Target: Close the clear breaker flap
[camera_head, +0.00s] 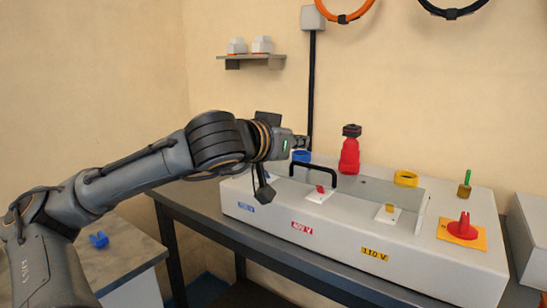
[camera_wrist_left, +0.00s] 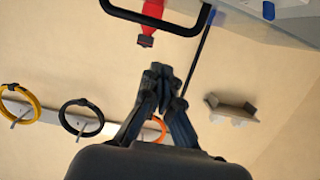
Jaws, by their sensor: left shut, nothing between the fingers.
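The grey machine (camera_head: 250,200) stands on the dark bench with 400 V and 110 V labels on its front. My left gripper (camera_head: 304,142) is shut and empty, above and behind the handle's left part. Its closed fingertips (camera_wrist_left: 160,72) show apart from the handle.
A red bottle-shaped part (camera_head: 350,155) with a black top stands behind the recess. A wall shelf (camera_head: 255,57) hangs behind. The air above the machine's right side is free.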

